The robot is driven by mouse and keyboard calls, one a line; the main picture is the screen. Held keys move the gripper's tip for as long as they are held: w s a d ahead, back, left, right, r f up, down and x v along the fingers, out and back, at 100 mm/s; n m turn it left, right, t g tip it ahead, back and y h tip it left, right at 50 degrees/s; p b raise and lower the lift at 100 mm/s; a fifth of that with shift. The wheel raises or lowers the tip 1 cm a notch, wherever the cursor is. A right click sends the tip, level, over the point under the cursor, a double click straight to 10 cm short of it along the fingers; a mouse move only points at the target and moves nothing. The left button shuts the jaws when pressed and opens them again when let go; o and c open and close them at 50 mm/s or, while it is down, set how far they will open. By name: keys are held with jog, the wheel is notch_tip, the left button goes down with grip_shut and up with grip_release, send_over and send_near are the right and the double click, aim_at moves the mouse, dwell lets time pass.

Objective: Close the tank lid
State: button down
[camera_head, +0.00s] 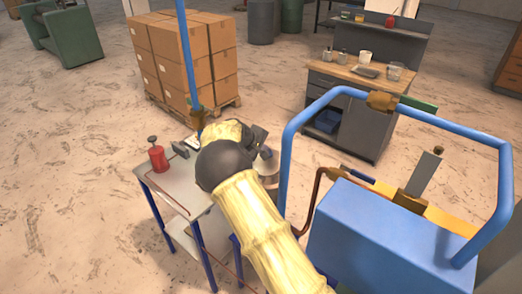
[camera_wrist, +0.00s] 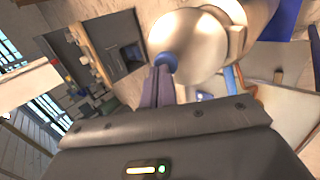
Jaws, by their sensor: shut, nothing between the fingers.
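The tank (camera_head: 268,165) stands by the far right edge of the small grey table, mostly hidden behind my arm in the head view. In the wrist view a round, shiny beige metal part (camera_wrist: 195,42), which looks like the tank lid, fills the top middle. A blue knob (camera_wrist: 168,60) sits at its lower left edge. My gripper (camera_wrist: 162,72) is shut and empty, its dark fingertips at the knob; I cannot tell whether they touch it. In the head view my gripper (camera_head: 258,136) is beside the tank, partly hidden by my wrist. How far the lid stands open is unclear.
A red can (camera_head: 157,158) stands on the grey table (camera_head: 160,182). A blue vertical post (camera_head: 187,60) rises behind it. A blue machine with a tubular frame (camera_head: 284,150) stands close on the right. Stacked boxes (camera_head: 180,55) and a workbench (camera_head: 350,75) are farther back.

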aim_at(274, 150)
jog(key=shift+w+d, duration=0.25)
jog(key=shift+d, duration=0.15)
jog(key=shift+w+d+f+g+y, duration=0.4)
jog(key=shift+w+f+g+y, duration=0.1)
jog(key=shift+g, duration=0.1)
jog(key=shift+w+d+f+b, duration=0.8)
jog(key=shift+w+f+b, duration=0.05)
jog(key=shift+f+b, duration=0.15)
jog(key=shift+w+f+b, duration=0.2)
jog(key=shift+f+b, duration=0.05)
jog(key=shift+b, duration=0.05)
jog(key=shift+d, duration=0.2)
